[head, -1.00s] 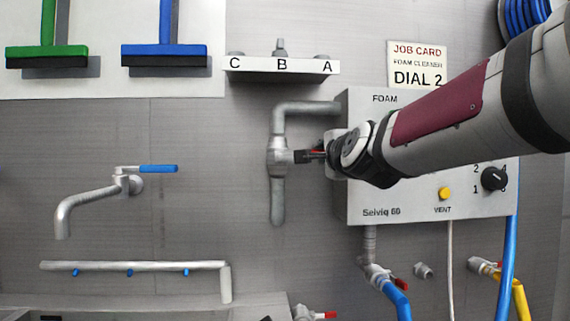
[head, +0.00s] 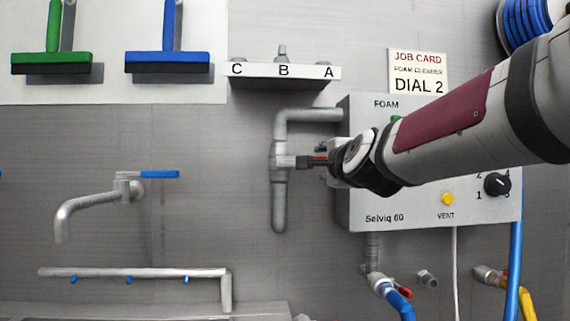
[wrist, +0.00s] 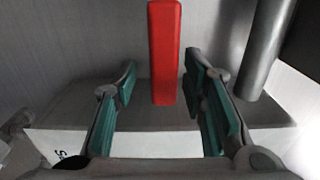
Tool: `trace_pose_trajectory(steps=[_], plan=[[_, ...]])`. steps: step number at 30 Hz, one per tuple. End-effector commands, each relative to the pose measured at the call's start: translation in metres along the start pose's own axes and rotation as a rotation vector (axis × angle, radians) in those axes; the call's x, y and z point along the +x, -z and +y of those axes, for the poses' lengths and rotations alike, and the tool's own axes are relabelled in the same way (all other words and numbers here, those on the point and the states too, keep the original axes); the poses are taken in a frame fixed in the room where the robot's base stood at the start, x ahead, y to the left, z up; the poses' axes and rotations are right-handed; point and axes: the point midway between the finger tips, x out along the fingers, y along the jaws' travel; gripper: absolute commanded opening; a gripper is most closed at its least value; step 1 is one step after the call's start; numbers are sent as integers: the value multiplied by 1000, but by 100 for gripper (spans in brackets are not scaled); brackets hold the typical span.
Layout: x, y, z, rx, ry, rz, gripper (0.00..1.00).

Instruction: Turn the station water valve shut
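The station water valve (head: 279,157) sits on a grey bent pipe left of the foam box in the head view. Its red handle (head: 319,157) is partly hidden by my gripper. In the wrist view the red handle (wrist: 165,50) stands between the two green finger pads, with a gap on each side. My gripper (wrist: 160,78) is open around the handle and not closed on it. In the head view my gripper (head: 328,163) is right beside the valve, its fingers mostly hidden behind my wrist.
The foam box (head: 380,205) with dial (head: 497,184) and yellow vent button (head: 447,199) lies close behind my arm. A grey pipe (wrist: 266,45) passes right of the fingers. A blue-handled tap (head: 125,187) is at left. A labelled shelf (head: 284,73) is above.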

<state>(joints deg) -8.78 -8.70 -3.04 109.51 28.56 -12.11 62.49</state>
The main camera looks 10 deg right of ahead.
Motion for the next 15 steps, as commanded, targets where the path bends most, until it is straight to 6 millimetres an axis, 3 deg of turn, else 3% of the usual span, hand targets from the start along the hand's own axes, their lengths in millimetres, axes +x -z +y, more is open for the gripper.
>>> trace_pose_trajectory(steps=[8,15], plan=[[-7,0,-2,0,4,0,38],[-47,1,-2,0,5,1,38]])
